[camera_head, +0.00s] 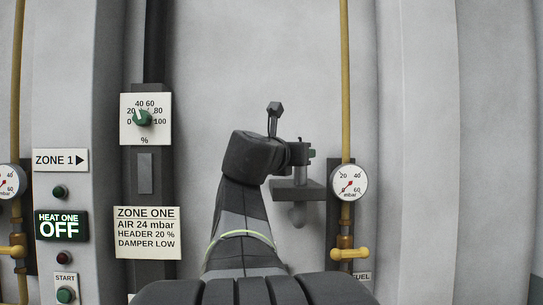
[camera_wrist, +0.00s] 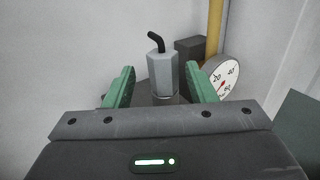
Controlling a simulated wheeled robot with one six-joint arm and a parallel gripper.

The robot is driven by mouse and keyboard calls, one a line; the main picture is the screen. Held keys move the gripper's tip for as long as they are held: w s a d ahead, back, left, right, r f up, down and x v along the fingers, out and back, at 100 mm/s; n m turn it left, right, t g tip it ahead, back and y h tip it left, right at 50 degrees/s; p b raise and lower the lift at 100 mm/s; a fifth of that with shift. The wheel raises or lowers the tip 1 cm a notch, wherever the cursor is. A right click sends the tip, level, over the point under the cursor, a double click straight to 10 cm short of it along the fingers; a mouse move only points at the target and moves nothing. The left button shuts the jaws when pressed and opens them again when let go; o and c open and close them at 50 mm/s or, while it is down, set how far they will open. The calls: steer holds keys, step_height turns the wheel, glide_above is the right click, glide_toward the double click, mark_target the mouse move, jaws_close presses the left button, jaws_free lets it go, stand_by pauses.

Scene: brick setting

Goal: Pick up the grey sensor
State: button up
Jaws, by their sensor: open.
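The grey sensor (camera_wrist: 162,76) stands upright in the wrist view, a light grey faceted body with a bent black stub on top. It rests on a dark shelf (camera_head: 290,193) fixed to the wall. My gripper (camera_wrist: 160,84) is open, with one green finger on each side of the sensor and gaps between. The sensor's lower end is hidden behind the gripper body in the wrist view. In the head view my gripper (camera_head: 304,152) is just above the shelf, and a small grey piece under it seems to be the sensor, mostly covered.
A yellow pipe (camera_head: 345,95) with a round mbar gauge (camera_head: 349,183) runs close to the right of the shelf. A yellow valve handle (camera_head: 350,253) is below. A dial panel (camera_head: 146,119) and a ZONE ONE sign (camera_head: 147,232) are to the left. The wall above is clear.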

steer(key=x, duration=0.4)
steer(key=shift+s+d+f+p, duration=0.1)
steer(key=shift+d+p, duration=0.05)
steer(key=shift+p, duration=0.25)
steer(key=c, duration=1.1)
